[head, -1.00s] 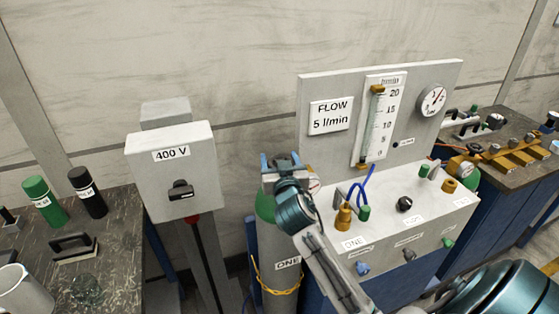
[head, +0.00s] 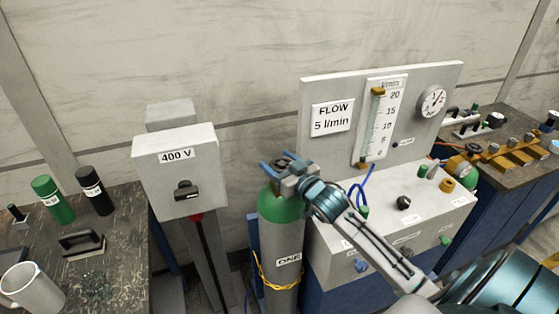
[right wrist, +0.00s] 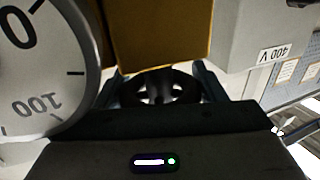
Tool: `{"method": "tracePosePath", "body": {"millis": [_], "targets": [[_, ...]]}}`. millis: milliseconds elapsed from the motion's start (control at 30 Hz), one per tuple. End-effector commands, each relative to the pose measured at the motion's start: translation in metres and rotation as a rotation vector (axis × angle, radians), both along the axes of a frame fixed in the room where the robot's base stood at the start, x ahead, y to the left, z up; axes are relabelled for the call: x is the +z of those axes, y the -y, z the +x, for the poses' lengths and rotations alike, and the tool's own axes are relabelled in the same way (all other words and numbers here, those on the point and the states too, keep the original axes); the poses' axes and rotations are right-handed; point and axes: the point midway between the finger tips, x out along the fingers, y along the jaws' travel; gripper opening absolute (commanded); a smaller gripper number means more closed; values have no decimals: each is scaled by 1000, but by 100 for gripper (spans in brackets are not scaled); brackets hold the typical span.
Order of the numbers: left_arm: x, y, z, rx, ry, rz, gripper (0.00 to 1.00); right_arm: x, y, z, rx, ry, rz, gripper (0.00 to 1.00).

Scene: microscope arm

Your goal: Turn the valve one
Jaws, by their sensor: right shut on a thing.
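The gas cylinder labelled ONE (head: 280,237) stands upright, grey with a green shoulder, left of the flow panel. My right gripper (head: 274,165) is at its top, with its blue fingertips around the valve, which the gripper mostly hides in the head view. In the right wrist view, the black valve handwheel (right wrist: 160,87) sits between the two fingers, and the gripper is shut on it. The brass valve body (right wrist: 160,35) is just beyond it. A round gauge (right wrist: 38,78) fills the left of that view. My left gripper is not in view.
A grey 400 V switch box (head: 176,170) stands close left of the cylinder. The flow panel (head: 435,70) and its sloped console (head: 330,235) are to the right. A yellow chain (head: 275,283) circles the cylinder. A bench (head: 125,225) with a mug is at far left.

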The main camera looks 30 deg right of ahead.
Motion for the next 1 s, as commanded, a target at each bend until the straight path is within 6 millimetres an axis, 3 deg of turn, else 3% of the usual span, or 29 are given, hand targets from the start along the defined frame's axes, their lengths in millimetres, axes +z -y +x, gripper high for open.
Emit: {"method": "tracePosePath", "body": {"millis": [233,267,367,733,1000], "targets": [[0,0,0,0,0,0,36,0,0,0,1,1,1,41],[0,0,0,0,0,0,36,0,0,0,1,1,1,66],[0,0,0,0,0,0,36,0,0,0,0,1,1,85],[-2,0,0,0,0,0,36,-1,0,-3,0,0,-2,86],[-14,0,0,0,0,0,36,-4,3,-37,0,-3,-7,86]]}}
